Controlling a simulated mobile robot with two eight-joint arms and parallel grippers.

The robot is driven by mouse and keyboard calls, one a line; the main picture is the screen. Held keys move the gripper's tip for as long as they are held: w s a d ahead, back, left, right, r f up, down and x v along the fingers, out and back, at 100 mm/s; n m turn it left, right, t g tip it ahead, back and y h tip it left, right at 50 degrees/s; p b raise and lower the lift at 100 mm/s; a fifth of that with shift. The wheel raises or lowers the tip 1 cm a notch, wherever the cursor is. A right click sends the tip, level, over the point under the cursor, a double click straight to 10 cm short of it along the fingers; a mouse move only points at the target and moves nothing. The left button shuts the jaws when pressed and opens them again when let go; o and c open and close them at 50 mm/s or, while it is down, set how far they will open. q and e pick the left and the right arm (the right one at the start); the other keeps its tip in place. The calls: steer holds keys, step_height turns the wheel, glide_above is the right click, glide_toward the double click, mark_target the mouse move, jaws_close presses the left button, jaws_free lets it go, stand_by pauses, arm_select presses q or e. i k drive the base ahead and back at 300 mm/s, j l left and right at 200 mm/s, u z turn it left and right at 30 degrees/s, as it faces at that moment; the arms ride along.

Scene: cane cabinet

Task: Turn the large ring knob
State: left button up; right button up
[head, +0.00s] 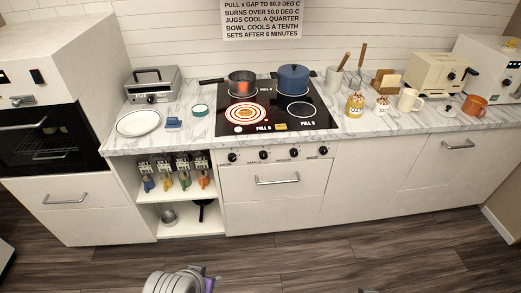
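A row of several dark round knobs runs along the cabinet front below the black cooktop (318,121). They are a far left knob (232,156), a second knob (263,154), a third knob (294,153) and a far right knob (323,151). Their labels are too small to read, so I cannot tell which one serves the large ring. A grey, purple-edged part of my own arm shows at the bottom edge, well below the knobs. No gripper fingertips show.
A dark pan (241,80) and a blue pot (293,78) stand on the rear of the cooktop. Below the knobs is a drawer with a bar handle (277,181). An open shelf (178,194) is to its left. The floor in front is clear.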

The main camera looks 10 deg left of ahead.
mark_target(232, 157)
steer(key=i+j+u, duration=0.15)
steer(key=j, duration=0.3)
steer(key=i+j+u, duration=0.15)
steer(key=j, duration=0.25)
steer(key=i+j+u, duration=0.15)
steer(key=i+j, duration=0.2)
